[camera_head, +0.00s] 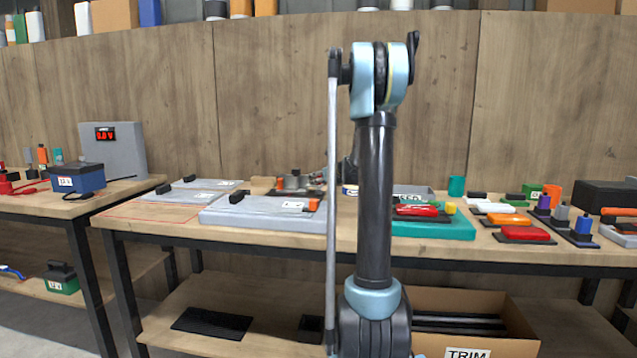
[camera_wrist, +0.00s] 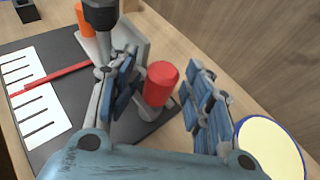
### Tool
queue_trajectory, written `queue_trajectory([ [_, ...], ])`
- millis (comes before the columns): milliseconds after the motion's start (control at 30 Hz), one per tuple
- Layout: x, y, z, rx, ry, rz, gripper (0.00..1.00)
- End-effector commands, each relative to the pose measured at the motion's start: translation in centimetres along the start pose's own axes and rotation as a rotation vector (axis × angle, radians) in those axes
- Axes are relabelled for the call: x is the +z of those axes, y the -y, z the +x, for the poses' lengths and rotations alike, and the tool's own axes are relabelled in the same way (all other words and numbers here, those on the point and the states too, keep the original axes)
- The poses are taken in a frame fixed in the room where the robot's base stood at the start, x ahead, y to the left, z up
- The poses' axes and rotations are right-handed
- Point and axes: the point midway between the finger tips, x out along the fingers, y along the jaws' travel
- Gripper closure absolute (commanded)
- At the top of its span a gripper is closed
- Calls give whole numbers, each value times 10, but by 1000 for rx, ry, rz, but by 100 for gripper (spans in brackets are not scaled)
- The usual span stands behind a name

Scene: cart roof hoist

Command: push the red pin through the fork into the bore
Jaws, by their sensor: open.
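In the wrist view, a red cylindrical knob (camera_wrist: 162,82), which looks like the red pin's head, stands between the two blue-padded fingers of my gripper (camera_wrist: 164,88). The gripper is open, with a visible gap between the knob and the right finger; the left finger is very close to it, and I cannot tell if they touch. A grey bracket (camera_wrist: 133,42) stands behind the left finger on a dark base plate (camera_wrist: 50,45). A dark cylinder (camera_wrist: 100,14) on a grey rod is above it. Which part is the fork I cannot tell, and the bore is not visible.
A white slotted scale (camera_wrist: 35,100) with a red pointer (camera_wrist: 55,75) lies left of the gripper. A round cream disc with a blue rim (camera_wrist: 270,150) is close on the right. Grey panels (camera_head: 262,214) and a teal tray (camera_head: 435,228) lie on the bench.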

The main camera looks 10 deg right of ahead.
Motion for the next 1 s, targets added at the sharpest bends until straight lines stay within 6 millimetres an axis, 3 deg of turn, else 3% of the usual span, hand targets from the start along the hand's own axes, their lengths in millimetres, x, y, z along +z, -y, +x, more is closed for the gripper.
queue_trajectory([
  [167, -1, 0, -17, -1, -1, 0, 53],
  [700, -1, 1, -100, -3, 0, 3, 53],
  [1000, -1, 1, -116, -2, 0, 1, 53],
])
